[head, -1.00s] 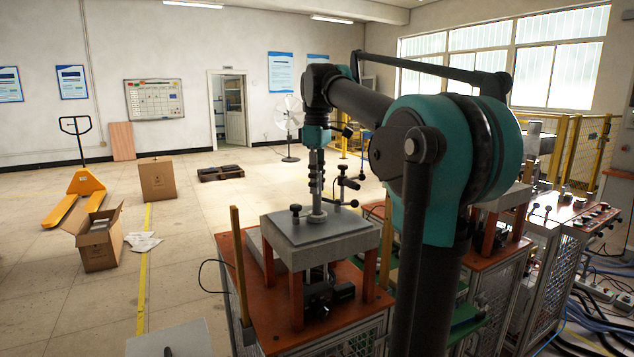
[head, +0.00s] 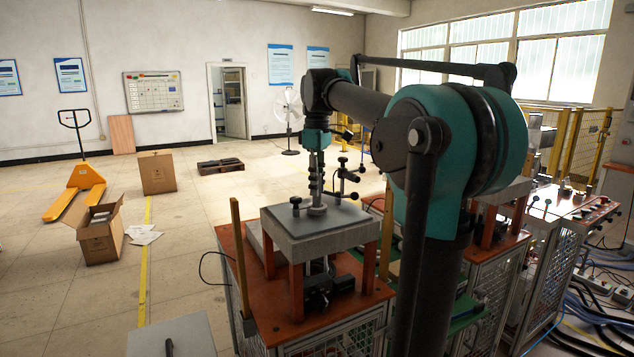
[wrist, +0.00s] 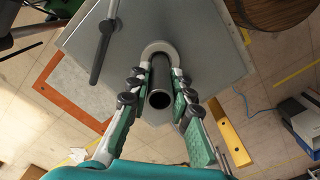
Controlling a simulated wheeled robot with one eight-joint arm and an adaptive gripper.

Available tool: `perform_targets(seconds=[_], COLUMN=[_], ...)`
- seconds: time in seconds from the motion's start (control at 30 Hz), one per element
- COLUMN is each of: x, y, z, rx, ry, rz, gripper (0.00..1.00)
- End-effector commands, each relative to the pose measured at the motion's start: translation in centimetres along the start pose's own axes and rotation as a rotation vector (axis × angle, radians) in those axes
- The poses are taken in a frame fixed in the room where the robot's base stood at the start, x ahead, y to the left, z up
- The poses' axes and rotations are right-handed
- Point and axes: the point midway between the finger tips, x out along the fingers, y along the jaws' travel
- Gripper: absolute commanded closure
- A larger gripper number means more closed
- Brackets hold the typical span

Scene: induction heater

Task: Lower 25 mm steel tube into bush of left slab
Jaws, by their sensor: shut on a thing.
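The grey left slab (head: 345,232) stands on orange-red legs over an orange worktop, with a pale bush (head: 318,209) on its top. My gripper (head: 316,188) points down just above the bush. In the wrist view my gripper (wrist: 160,90) is shut on the dark steel tube (wrist: 160,98), with a finger on each side. The tube's open upper end faces the camera. The pale bush (wrist: 158,48) shows as a ring around the tube's far side. The tube's lower end is hidden, so I cannot tell how deep it sits.
A black lever fixture (head: 345,180) stands close behind and right of my gripper. A black knob (head: 296,203) stands on the slab's left side. A yellow post (head: 240,255) rises at the worktop's left edge. The floor to the left has open room beyond a cardboard box (head: 100,235).

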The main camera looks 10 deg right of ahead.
Motion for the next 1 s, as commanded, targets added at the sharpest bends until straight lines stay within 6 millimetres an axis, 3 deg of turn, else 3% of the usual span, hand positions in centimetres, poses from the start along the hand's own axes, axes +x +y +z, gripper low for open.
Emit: perform_targets(seconds=[0.7,0.73,0.9,1.0], x=[1.3,1.3,1.3,1.3], y=[0.0,0.0,0.0,0.0], z=[0.0,0.0,0.0,0.0], rx=[0.000,0.000,0.000,0.000], ry=[0.000,0.000,0.000,0.000], rz=[0.000,0.000,0.000,0.000], gripper=[1.00,0.76,0.55,0.55])
